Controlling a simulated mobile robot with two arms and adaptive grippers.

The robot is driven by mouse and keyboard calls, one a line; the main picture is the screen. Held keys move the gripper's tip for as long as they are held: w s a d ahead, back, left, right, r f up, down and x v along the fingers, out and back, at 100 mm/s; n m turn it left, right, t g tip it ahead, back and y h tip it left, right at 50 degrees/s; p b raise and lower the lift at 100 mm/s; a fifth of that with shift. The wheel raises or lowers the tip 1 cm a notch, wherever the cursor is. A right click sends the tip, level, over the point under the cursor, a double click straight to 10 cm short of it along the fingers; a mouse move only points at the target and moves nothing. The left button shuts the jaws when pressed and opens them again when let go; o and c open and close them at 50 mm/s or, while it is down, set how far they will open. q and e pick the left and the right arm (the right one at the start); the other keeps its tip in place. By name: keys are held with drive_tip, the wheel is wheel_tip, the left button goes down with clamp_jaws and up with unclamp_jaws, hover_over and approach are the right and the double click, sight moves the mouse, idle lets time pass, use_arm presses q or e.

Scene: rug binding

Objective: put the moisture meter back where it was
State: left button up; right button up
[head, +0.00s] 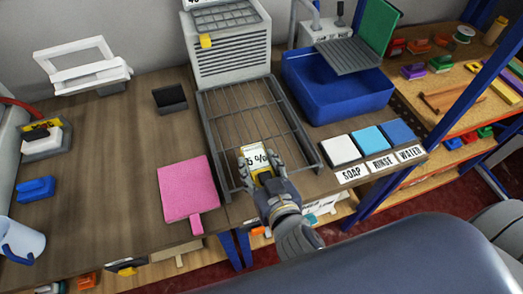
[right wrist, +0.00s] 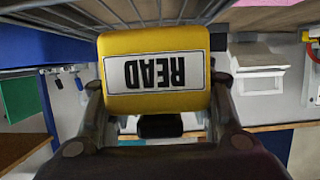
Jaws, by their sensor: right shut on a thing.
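The moisture meter (head: 256,156) is a small yellow device with a white display that shows a percent reading. My right gripper (head: 262,168) is shut on it, over the front part of the wire rack (head: 223,110). In the right wrist view the meter's yellow end (right wrist: 155,72) carries a label "READ", upside down, between the fingers of my right gripper (right wrist: 157,105). Rack bars show close beyond the meter there; whether they touch cannot be told. A small dark open-topped holder (head: 170,104) stands empty on the wooden bench, left of the rack. My left gripper is not in view.
Blue basin (head: 335,92) and pads labelled SOAP, RINSE and WATER (head: 370,138) are at right. A grey vented machine (head: 230,60) stands behind the rack. The bench (head: 110,150) around the dark holder is clear.

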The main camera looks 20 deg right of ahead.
sight(272, 170)
drive_tip(key=shift+s+a+r+b, duration=0.1)
drive_tip(key=shift+s+a+b, duration=0.15)
drive_tip(key=shift+s, duration=0.45)
drive_tip(key=shift+s+a+r+b, duration=0.15)
drive_tip(key=shift+s+a, duration=0.15)
drive_tip(key=shift+s, duration=0.45)
drive_tip(key=shift+s+a+r+b, duration=0.1)
drive_tip(key=shift+s+a+b, duration=0.15)
drive_tip(key=shift+s, duration=0.45)
drive_tip(key=shift+n+y, duration=0.8)
drive_tip(key=shift+y, duration=0.1)
drive_tip(key=shift+w+d+r, duration=0.1)
drive_tip(key=shift+w+d, duration=0.15)
drive_tip(key=shift+d, duration=0.45)
drive_tip(key=shift+w+d, duration=0.25)
drive_tip(key=shift+d, duration=0.4)
drive_tip(key=shift+w+d+r, duration=0.1)
drive_tip(key=shift+w+d, duration=0.15)
drive_tip(key=shift+d, duration=0.45)
drive_tip(key=w+d+r+n+g+y, duration=0.3)
drive_tip(key=d+r+n+g+y, duration=0.1)
drive_tip(key=n+y, duration=0.3)
drive_tip(key=shift+d+r+y, duration=0.5)
drive_tip(key=shift+d+r, duration=0.15)
drive_tip(key=shift+r, duration=0.15)
